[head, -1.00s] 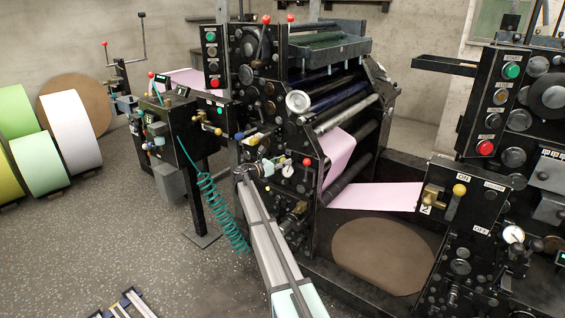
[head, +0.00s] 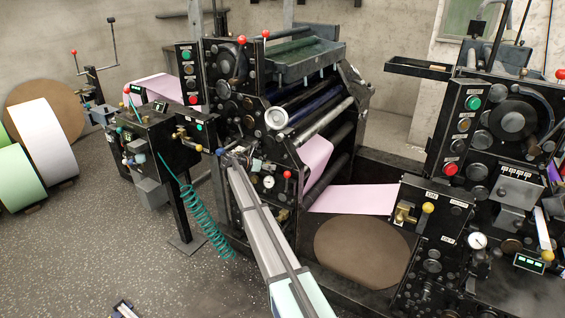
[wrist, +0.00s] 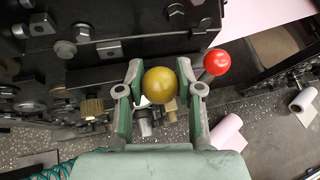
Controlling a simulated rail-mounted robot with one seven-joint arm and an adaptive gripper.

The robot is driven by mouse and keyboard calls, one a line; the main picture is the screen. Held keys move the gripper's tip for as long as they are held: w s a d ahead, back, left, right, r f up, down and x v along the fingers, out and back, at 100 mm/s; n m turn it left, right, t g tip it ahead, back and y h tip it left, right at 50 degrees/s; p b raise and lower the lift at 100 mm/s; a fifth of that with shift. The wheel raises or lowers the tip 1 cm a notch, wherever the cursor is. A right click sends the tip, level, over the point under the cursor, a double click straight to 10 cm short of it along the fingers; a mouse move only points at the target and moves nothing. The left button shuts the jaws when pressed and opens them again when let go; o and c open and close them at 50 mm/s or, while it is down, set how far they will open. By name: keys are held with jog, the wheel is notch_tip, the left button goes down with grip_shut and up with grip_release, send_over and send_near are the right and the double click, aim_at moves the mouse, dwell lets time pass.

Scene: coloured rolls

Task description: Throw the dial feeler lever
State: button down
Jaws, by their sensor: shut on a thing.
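In the wrist view a yellow ball knob (wrist: 160,85) sits between the two fingers of my gripper (wrist: 160,88), which are closed on its sides. The lever shaft below the ball is mostly hidden. In the head view my gripper (head: 232,155) is at the side of the left press, and the yellow knob cannot be made out there. A white round dial (head: 268,182) is on the press just right of and below my gripper.
A red ball knob (wrist: 217,62) stands close to the right finger. Brass and steel fittings (wrist: 92,107) lie left of the gripper. A teal coiled hose (head: 205,222) hangs left of the arm. Speckled floor (head: 80,260) is open at lower left.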

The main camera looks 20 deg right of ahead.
jog(key=shift+w+d+r, duration=0.25)
jog(key=shift+d, duration=0.05)
dwell(0.4)
jog(key=c, duration=0.7)
grip_release()
jog(key=shift+d, duration=0.15)
jog(key=shift+c, duration=0.2)
jog(key=v, duration=1.2)
jog(key=shift+s, duration=0.1)
